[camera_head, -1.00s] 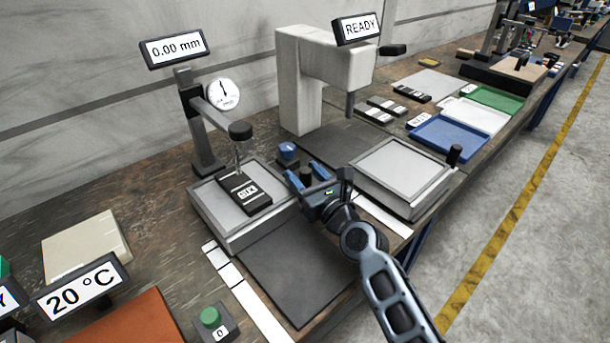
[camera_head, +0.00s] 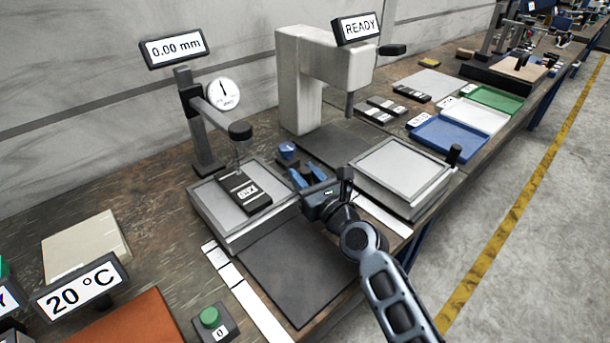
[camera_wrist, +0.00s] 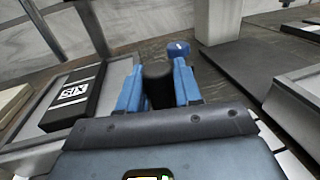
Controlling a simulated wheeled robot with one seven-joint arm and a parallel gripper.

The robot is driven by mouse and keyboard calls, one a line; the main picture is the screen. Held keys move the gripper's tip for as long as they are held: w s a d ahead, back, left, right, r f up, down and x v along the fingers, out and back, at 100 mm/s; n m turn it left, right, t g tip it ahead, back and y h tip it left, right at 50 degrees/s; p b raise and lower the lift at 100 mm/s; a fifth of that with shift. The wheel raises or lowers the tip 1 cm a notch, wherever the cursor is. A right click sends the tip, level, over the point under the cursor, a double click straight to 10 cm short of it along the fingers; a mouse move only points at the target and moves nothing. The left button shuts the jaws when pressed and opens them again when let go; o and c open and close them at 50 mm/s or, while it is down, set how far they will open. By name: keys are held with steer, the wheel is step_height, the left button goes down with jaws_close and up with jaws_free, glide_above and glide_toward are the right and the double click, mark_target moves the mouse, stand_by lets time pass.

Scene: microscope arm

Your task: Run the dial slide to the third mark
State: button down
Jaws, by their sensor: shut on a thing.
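The dial slide is a grey stage (camera_head: 206,225) under the dial gauge (camera_head: 223,93), at the left of the bench. A dark labelled block (camera_head: 244,193) lies on it and also shows in the wrist view (camera_wrist: 75,98). My gripper (camera_head: 306,176) is at the slide's right side. In the wrist view its blue fingers are shut on a black upright knob (camera_wrist: 158,84), which looks like the slide's handle. The knob is hard to make out in the head view. A white strip with dark marks (camera_head: 228,270) runs along the slide's front edge.
The gauge readout (camera_head: 175,48) says 0.00 mm. A blue knob (camera_head: 288,151) stands just behind my fingers. A dark mat (camera_head: 290,272) lies clear in front. A second grey stage (camera_head: 400,172) with a black knob (camera_head: 455,154) stands to the right.

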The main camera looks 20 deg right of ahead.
steer(key=shift+w+a+p, duration=0.1)
steer(key=shift+w+a, duration=0.15)
steer(key=shift+w, duration=0.6)
steer(key=shift+w+a+p, duration=0.15)
steer(key=shift+w+a, duration=0.15)
steer(key=shift+w, duration=0.55)
steer(key=shift+w+a+p, duration=0.1)
steer(key=shift+w+a, duration=0.15)
steer(key=shift+w, duration=0.6)
steer(key=c, duration=0.9)
jaws_free()
steer(key=shift+o, duration=0.2)
steer(key=s, duration=0.5)
steer(key=s+p, duration=0.1)
steer(key=s, duration=0.1)
steer(key=shift+s+d, duration=0.3)
steer(key=shift+d, duration=0.1)
